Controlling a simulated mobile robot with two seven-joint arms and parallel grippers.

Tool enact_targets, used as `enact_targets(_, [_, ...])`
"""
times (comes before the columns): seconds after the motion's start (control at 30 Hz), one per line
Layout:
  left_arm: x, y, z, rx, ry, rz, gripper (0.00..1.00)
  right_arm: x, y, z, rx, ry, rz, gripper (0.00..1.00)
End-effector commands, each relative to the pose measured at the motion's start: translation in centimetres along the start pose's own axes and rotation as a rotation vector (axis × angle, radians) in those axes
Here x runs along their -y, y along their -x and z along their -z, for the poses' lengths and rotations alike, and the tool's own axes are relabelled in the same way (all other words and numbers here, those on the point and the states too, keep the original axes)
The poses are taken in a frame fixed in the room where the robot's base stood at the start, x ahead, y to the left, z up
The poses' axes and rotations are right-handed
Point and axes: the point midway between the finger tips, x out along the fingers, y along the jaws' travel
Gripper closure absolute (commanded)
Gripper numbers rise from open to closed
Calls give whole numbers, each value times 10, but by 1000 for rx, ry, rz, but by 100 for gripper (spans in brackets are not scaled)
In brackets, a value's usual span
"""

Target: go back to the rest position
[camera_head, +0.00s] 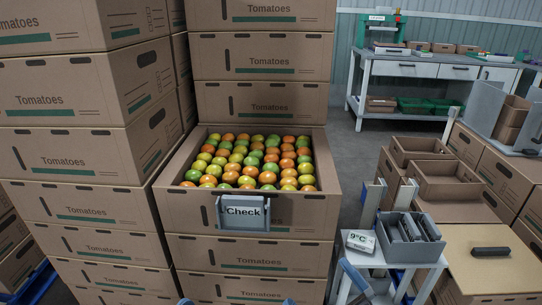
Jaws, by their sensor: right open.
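My right gripper (357,280) shows at the bottom edge, right of centre, as blue-grey parts beside the small white table. It is open, and I see nothing held in it. The rest of it is cut off by the picture edge. My left gripper is not in view.
Tall stacks of closed tomato cartons (75,157) stand left and behind. A small white table (425,265) carries a temperature display (361,241) and a grey tray (383,243). More cartons (505,180) stand right. A workbench (420,72) is at the back, with clear floor before it.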

Motion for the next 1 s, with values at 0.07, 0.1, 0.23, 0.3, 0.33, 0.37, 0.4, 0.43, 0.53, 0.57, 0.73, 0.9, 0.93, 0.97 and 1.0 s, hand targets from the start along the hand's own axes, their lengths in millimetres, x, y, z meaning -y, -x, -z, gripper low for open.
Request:
enact_targets(0.07, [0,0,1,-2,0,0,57,-4,16,-7,123,-236,-39,0])
enact_targets(0.1, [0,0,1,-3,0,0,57,-6,23,-10,177,-344,-57,0])
enact_targets(0.23, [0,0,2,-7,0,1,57,-6,48,-18,328,-675,-116,0])
enact_targets(0.3, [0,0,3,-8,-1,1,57,-4,62,-20,401,-846,-149,0])
enact_targets(0.33, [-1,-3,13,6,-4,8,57,-12,54,-14,408,-827,-144,0])
enact_targets(0.37, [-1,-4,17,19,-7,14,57,-14,51,-13,419,-816,-141,0])
enact_targets(0.4, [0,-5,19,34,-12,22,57,-16,49,-13,435,-809,-140,0])
enact_targets(0.43, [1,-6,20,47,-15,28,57,-18,48,-13,449,-806,-140,0])
enact_targets(0.53, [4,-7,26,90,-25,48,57,-23,45,-12,497,-793,-138,0])
enact_targets(0.57, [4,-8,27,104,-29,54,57,-25,45,-12,513,-789,-138,0])
enact_targets(0.73, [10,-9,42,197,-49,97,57,-39,41,-7,617,-763,-134,0])
enact_targets(0.9, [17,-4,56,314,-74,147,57,-54,43,-1,748,-735,-128,0])
enact_targets(0.93, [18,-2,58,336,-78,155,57,-57,44,1,771,-730,-126,0])
enact_targets(0.97, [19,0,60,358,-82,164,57,-60,46,2,796,-725,-124,0])
enact_targets(1.0, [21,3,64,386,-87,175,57,-63,48,4,827,-718,-122,0])
